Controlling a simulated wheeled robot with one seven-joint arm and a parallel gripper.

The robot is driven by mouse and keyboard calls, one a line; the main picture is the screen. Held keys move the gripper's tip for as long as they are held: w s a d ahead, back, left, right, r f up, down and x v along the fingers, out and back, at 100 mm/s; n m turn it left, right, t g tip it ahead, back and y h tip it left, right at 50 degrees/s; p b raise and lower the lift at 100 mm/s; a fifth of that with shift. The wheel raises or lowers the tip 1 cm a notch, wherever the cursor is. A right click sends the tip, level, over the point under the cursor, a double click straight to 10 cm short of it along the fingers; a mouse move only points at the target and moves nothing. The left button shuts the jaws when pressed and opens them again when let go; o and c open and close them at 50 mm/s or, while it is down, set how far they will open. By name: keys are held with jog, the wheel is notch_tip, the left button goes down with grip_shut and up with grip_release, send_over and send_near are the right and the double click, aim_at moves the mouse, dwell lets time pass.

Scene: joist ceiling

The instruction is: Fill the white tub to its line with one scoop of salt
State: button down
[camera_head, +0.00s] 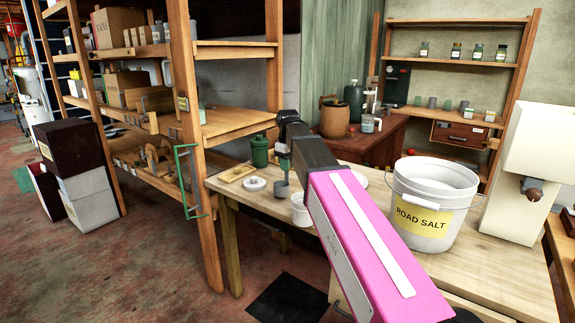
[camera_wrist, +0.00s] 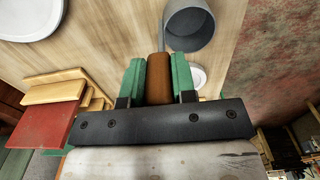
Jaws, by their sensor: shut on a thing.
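My gripper (camera_wrist: 158,80) has green fingers and is shut on the brown handle (camera_wrist: 158,66) of a grey scoop (camera_wrist: 188,27). In the head view the scoop's grey cup (camera_head: 282,189) hangs over the wooden bench, just up and left of the white tub (camera_head: 300,212) in the picture.
The bench (camera_head: 480,272) also holds a green canister (camera_head: 259,152), a wooden tray (camera_head: 237,173), a white dish (camera_head: 255,184) and a tall cream dispenser (camera_head: 515,185). A wooden shelf post (camera_head: 190,130) stands at its left end.

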jog(key=shift+f, duration=0.6)
jog(key=c, duration=0.8)
grip_release()
jog(key=shift+c, duration=0.2)
notch_tip(320, 180, up, 10)
jog(key=shift+f, duration=0.1)
jog(key=shift+r, duration=0.5)
jog(key=shift+s, duration=0.15)
